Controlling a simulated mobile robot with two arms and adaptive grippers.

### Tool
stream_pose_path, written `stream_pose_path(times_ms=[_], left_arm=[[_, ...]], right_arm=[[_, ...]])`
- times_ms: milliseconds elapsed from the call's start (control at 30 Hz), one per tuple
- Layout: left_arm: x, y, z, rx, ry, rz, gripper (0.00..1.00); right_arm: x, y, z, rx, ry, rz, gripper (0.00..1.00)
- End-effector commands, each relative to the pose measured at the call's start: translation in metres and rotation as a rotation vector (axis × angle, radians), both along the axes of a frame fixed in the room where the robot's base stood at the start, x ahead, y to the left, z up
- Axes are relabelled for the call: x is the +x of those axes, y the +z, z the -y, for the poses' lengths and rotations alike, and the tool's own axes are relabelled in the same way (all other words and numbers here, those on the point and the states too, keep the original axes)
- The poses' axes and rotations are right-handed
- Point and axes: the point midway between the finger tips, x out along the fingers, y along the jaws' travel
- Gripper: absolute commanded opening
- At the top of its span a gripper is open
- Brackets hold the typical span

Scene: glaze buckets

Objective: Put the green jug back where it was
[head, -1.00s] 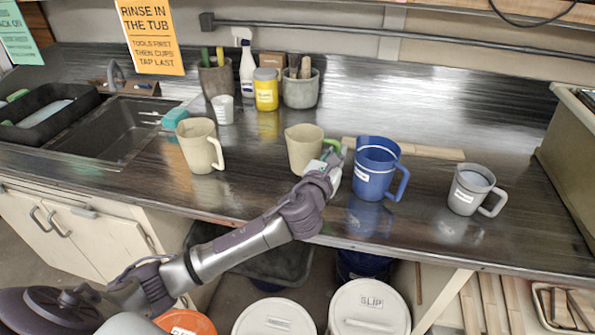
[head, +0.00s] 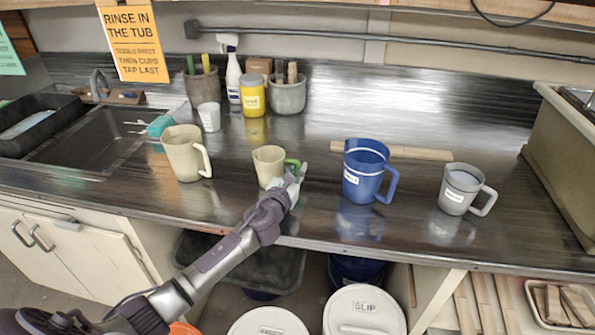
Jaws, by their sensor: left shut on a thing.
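The jug with the green handle (head: 267,167) has a cream body and stands upright over the counter between the plain cream jug and the blue jug. My left gripper (head: 295,172) is at its right side, shut on the green handle (head: 293,164). The gripper hides part of the handle and the lower right of the body. I cannot tell whether its base touches the counter. The plain cream jug (head: 184,155) stands to the left, the blue jug (head: 362,178) to the right and the grey jug (head: 458,190) farther right. My right gripper is not in view.
Behind stand a small white cup (head: 209,117), a yellow jar (head: 252,98), a spray bottle (head: 233,80) and tool pots. A flat wooden strip (head: 410,153) lies behind the blue jug. The sink (head: 95,140) is at left, a beige bin (head: 560,150) at right.

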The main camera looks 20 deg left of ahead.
Motion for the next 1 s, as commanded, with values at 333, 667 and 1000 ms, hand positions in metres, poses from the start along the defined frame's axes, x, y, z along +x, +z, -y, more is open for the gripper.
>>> stream_pose_path(times_ms=[333, 667, 1000], left_arm=[[0.000, -0.001, 0.000, 0.000, 0.000, 0.000, 0.33], [0.000, 0.001, 0.000, 0.000, 0.001, 0.000, 0.37], [-0.053, -0.001, 0.003, 0.002, -0.002, -0.002, 0.37]], right_arm=[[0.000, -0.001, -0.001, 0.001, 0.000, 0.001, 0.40], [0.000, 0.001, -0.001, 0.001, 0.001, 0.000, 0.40], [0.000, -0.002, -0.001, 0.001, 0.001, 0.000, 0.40]])
